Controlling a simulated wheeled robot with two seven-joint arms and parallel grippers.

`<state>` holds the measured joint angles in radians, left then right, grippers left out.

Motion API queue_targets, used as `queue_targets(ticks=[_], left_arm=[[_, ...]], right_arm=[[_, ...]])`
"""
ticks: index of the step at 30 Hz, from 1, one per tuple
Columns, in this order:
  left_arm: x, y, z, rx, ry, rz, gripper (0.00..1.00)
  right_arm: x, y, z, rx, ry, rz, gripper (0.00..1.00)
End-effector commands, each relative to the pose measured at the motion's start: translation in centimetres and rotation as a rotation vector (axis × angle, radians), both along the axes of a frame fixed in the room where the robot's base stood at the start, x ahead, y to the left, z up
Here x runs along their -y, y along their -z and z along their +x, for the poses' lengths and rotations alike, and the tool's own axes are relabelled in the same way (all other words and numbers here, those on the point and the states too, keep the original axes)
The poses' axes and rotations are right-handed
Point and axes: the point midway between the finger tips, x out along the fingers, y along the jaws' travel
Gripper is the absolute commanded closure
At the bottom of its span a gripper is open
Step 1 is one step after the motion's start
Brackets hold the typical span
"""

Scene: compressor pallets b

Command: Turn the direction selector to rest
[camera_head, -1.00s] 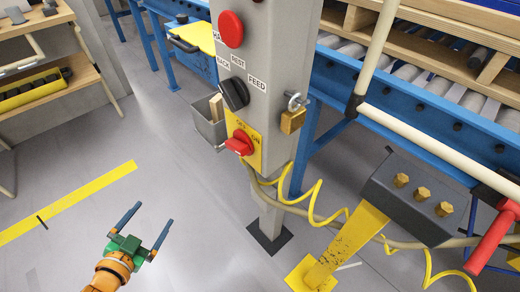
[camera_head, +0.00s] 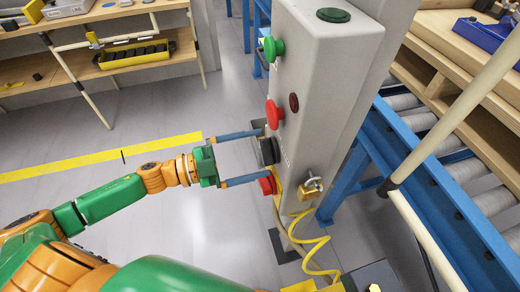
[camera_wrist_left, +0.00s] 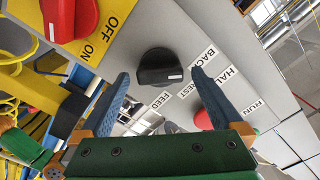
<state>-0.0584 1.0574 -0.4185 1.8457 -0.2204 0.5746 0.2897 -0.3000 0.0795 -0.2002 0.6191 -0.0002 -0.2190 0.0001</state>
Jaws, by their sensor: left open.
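The direction selector (camera_head: 268,151) is a black knob on the side of the grey control post. In the left wrist view the knob (camera_wrist_left: 158,66) shows a white mark on its lower right edge. BACK, REST and FEED labels (camera_wrist_left: 188,90) lie around it; I cannot tell which one the mark points to. My left gripper (camera_head: 266,154) is open, its blue fingers level with the knob, one on each side. In the wrist view the left gripper (camera_wrist_left: 160,75) straddles the knob with gaps; contact is not visible. My right gripper is not in view.
A red button (camera_head: 273,114) and green button (camera_head: 273,49) sit above the knob. A red ON/OFF switch (camera_head: 267,185) is just below the lower finger. A brass padlock (camera_head: 311,188) hangs on the post. A blue roller conveyor (camera_head: 430,170) stands to the right.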

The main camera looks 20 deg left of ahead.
Motion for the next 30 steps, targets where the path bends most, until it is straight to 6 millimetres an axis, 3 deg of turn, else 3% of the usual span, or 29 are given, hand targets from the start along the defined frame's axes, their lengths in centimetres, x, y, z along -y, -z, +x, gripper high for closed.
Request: queue_targets(ticks=[11, 12, 21, 30], left_arm=[[0.93, -0.05, 0.63, 0.000, -0.001, 0.001, 0.00], [0.93, -0.05, 0.63, 0.000, -0.001, 0.001, 0.03], [0.91, -0.05, 0.62, 0.000, -0.001, 0.001, 0.81], [0.93, -0.02, 0.59, 0.044, 0.000, 0.030, 0.81]], right_arm=[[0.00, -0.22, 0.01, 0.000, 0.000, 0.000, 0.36], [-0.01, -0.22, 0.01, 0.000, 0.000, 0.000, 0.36], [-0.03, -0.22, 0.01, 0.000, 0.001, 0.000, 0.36], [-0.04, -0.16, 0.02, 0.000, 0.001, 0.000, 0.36]])
